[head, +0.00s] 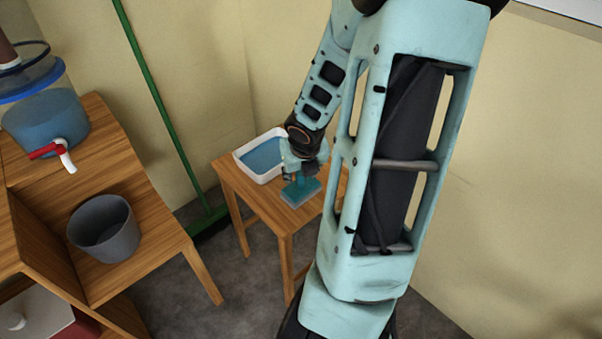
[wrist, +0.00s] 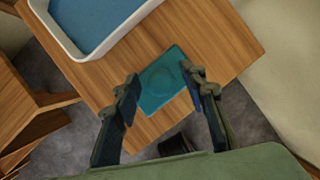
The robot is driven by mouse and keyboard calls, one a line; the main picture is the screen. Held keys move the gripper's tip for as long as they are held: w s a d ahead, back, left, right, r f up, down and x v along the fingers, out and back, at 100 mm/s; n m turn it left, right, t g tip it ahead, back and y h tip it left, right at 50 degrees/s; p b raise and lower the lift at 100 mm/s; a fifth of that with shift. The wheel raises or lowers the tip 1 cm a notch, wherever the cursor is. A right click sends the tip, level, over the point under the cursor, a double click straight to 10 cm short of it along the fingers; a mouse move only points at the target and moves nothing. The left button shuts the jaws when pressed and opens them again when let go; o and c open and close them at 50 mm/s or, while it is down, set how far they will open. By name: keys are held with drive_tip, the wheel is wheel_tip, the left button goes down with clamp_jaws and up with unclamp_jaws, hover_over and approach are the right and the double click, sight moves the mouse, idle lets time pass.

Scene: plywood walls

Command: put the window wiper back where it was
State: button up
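The window wiper appears to be the teal, flat, block-like thing (head: 301,193) on the small wooden table, near its front edge and beside the white tub. In the wrist view the wiper (wrist: 163,84) shows from above as a teal square with a faint round shape on it. My gripper (head: 302,174) is directly over it, pointing down. In the wrist view its two dark fingers (wrist: 160,78) stand wide apart, one toward each side of the teal square. I see no finger closed on it. Whether the fingers touch it is unclear.
A white tub of blue water (head: 262,157) stands on the small table (head: 263,207); it fills the upper left of the wrist view. A green pole (head: 158,100) leans in the corner. On the left, a wooden stand holds a grey bucket (head: 103,228) and a blue water container (head: 45,125).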

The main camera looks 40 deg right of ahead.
drive_tip(key=p+v, duration=1)
drive_tip(key=v, duration=0.2)
drive_tip(key=shift+p, duration=0.35)
drive_tip(key=shift+w+r, duration=0.1)
